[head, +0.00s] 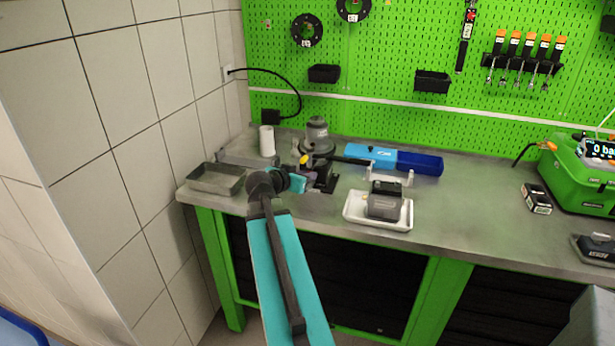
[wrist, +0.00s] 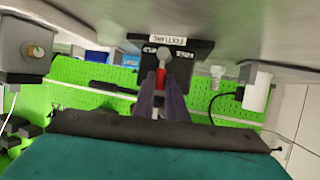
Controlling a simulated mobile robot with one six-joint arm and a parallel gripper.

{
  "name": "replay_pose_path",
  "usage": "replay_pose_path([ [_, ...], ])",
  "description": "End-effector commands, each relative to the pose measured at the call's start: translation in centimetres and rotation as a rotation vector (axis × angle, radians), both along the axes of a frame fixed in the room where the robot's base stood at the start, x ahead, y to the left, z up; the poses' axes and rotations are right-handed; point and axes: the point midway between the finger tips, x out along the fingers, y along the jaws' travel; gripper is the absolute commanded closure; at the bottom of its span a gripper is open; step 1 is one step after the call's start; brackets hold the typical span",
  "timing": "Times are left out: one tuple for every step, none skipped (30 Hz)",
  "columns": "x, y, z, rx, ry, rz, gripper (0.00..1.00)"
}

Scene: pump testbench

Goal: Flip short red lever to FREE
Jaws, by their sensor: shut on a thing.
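The short red lever (wrist: 161,77) shows in the wrist view, below a black plate (wrist: 202,47) with white labels. The top label seems to read FIXTURE; the two smaller ones, upside down, seem to read HELD and FREE. My gripper (wrist: 161,88) has its two purple-grey fingers shut on the red lever, one on each side. The lever's exact angle against the labels is hard to tell. In the head view my gripper (head: 311,178) is at the front of the dark pump fixture (head: 318,145), and my arm hides the lever.
A grey tray (head: 217,180) lies left of my arm. A white tray (head: 378,221) with a grey device stands to the right. A blue case (head: 418,162) lies behind. A white cylinder (head: 267,141) stands by the fixture.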

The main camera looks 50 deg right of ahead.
Motion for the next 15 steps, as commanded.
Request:
replay_pose_path([
  [0.1,0.0,-0.1,-0.003,0.006,0.001,1.0],
  [0.1,0.0,-0.1,-0.005,0.011,0.001,1.0],
  [0.2,0.0,-0.2,-0.008,0.02,0.0,1.0],
  [0.2,0.0,-0.2,-0.011,0.027,0.001,1.0],
  [0.3,0.0,-0.3,-0.013,0.035,0.001,1.0],
  [0.4,0.1,-0.3,-0.017,0.046,0.001,1.0],
  [0.4,0.1,-0.4,-0.02,0.055,0.002,1.0],
  [0.5,0.1,-0.4,-0.024,0.066,0.001,1.0],
  [0.6,0.1,-0.5,-0.03,0.083,0.001,1.0],
  [0.7,0.2,-0.5,-0.034,0.096,0.002,1.0],
  [0.8,0.2,-0.6,-0.039,0.108,0.002,1.0],
  [0.9,0.2,-0.6,-0.045,0.128,0.003,1.0],
  [0.9,0.2,-0.6,-0.051,0.143,0.002,1.0],
  [1.0,0.3,-0.7,-0.056,0.159,0.001,1.0],
  [1.1,0.3,-0.7,-0.064,0.181,0.002,1.0],
])
